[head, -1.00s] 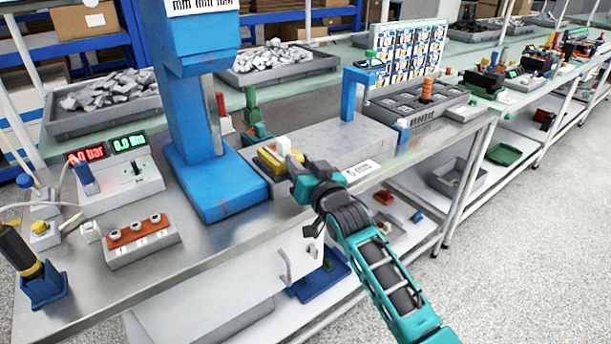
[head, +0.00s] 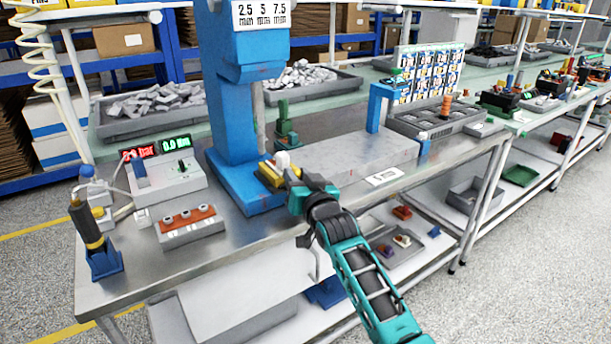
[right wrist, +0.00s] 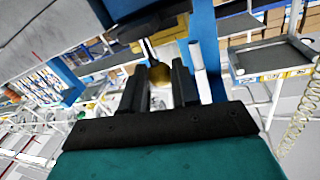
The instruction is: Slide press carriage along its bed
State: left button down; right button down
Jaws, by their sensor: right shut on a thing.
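The press carriage, a yellow block (head: 268,176) with a white piece (head: 282,160) on top, is at the left end of the grey bed (head: 345,158), close beside the blue press column (head: 232,115). My right gripper (head: 296,188) is at the carriage's near right side and is shut on its handle. In the right wrist view, a dull yellow knob (right wrist: 160,74) shows between the two dark fingers of the gripper (right wrist: 160,90). The fingers hide part of the handle. My left gripper is not in view.
A gauge box (head: 165,177) and a red-topped block with several knobs (head: 188,222) stand left of the press. A blue post (head: 380,105) and a grey compartment tray (head: 435,120) stand at the bed's right end.

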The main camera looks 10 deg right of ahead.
jog(key=a, duration=0.1)
jog(key=s+a, duration=0.1)
jog(key=a, duration=0.1)
jog(key=shift+s+a+p, duration=0.1)
jog(key=shift+a+p, duration=0.15)
jog(key=shift+p, duration=0.15)
jog(key=shift+a, duration=0.1)
jog(key=c, duration=0.9)
grip_release()
jog(key=shift+o, duration=0.2)
notch_tip(320, 180, up, 20)
jog(key=p, duration=0.2)
